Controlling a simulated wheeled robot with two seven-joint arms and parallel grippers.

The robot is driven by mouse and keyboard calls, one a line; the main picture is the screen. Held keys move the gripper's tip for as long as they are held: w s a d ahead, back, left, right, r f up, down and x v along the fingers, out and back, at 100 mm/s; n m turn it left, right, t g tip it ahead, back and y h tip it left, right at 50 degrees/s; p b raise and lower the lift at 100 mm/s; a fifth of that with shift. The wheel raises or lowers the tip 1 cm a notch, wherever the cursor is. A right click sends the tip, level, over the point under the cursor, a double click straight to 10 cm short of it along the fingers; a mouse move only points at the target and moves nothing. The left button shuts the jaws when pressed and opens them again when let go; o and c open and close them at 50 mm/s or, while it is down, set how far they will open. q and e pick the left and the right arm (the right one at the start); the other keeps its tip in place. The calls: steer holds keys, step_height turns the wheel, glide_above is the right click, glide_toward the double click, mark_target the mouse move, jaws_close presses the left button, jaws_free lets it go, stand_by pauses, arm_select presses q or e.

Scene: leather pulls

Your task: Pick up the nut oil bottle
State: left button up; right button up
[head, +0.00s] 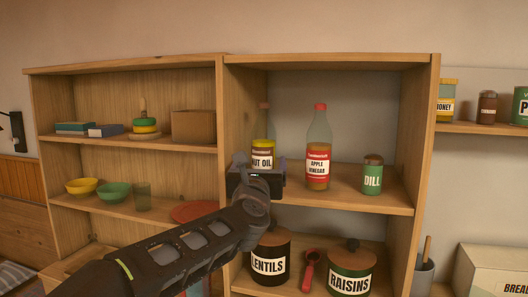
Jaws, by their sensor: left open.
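The nut oil bottle (262,146) stands upright on the middle shelf of the right-hand shelf unit, near its left wall. It has a clear neck and a yellow and white label partly reading "UT OIL". My left gripper (258,168) is right in front of its lower part and hides its base. The gripper is open; whether its fingers are around the bottle or only in front of it cannot be made out. The bottle rests at shelf height. My right gripper is not in view.
An apple vinegar bottle (318,150) and a dill jar (372,176) stand to the right on the same shelf. Below are a lentils jar (268,264), a red scoop (309,270) and a raisins jar (350,268). A wooden divider (226,130) is close on the left.

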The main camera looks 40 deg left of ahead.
mark_target(263, 156)
arm_select(q)
steer(key=shift+x, duration=0.9)
steer(key=shift+w+a+r+p, duration=0.2)
steer(key=shift+w+p, duration=0.2)
steer(key=shift+p, duration=0.25)
steer(key=p+x, duration=0.2)
steer(key=x, duration=0.1)
steer(key=shift+w+a+r, duration=0.15)
steer(key=shift+w, duration=0.1)
steer(key=shift+w+a, duration=0.2)
steer(key=shift+w, duration=0.1)
steer(key=shift+c, duration=0.5)
jaws_close()
